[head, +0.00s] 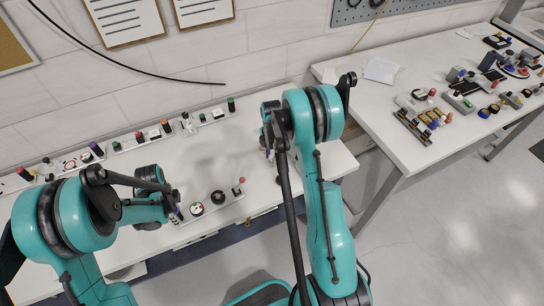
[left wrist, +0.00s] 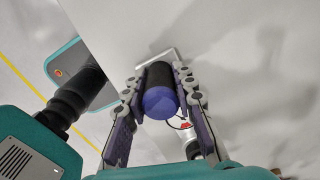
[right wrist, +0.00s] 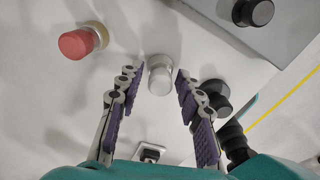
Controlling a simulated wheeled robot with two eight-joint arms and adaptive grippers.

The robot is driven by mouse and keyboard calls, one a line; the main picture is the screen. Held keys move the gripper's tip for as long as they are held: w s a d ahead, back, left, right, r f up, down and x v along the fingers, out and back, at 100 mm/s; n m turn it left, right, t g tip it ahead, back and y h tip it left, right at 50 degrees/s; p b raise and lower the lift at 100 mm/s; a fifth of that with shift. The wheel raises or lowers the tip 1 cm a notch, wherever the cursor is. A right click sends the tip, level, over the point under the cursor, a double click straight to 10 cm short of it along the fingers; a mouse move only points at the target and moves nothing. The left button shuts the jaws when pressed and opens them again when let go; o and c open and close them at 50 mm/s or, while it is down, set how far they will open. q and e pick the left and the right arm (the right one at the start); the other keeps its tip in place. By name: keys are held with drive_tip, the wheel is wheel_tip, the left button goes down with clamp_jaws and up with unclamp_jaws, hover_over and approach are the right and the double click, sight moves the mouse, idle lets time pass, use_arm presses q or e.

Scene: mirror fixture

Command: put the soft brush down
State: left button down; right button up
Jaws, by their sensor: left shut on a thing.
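My left gripper (left wrist: 160,92) is shut on a dark cylinder with a blue-violet end, taken to be the soft brush (left wrist: 158,104). The brush lies between the two finger pads with its violet end facing the wrist camera. Its far end is hidden, so I cannot tell whether it touches anything below. In the head view my left gripper (head: 172,203) is over the front of the white table. My right gripper (right wrist: 157,80) is open and empty. A pale, clear-topped cylinder (right wrist: 160,78) stands between its fingertips, with gaps on both sides. In the head view the right arm mostly hides that gripper.
The white table (head: 215,160) carries strips of small items along its back. A front strip holds a round dial (head: 196,209) and a red knob (head: 241,180). The right wrist view shows a red-topped knob (right wrist: 76,43) and a black knob (right wrist: 253,12). The table's middle is largely bare.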

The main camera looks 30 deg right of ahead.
sight(272, 156)
drive_tip(key=s+a+r+m+t, duration=0.1)
drive_tip(key=s+a+r+m, duration=0.1)
drive_tip(key=r, duration=0.8)
drive_tip(key=s+a+r+m+t, duration=0.1)
drive_tip(key=s+a+r+m, duration=0.1)
drive_tip(key=r, duration=0.7)
drive_tip(key=s+a+r+m+t, duration=0.2)
drive_tip(key=s+a+m, duration=0.3)
drive_tip(key=s+m, duration=0.3)
drive_tip(key=s+a+r+m+t, duration=0.3)
drive_tip(key=s+a+m, duration=0.3)
drive_tip(key=s+m, duration=0.2)
drive_tip(key=shift+s+a+r, duration=0.25)
drive_tip(key=shift+s+r, duration=0.15)
drive_tip(key=shift+s, duration=0.15)
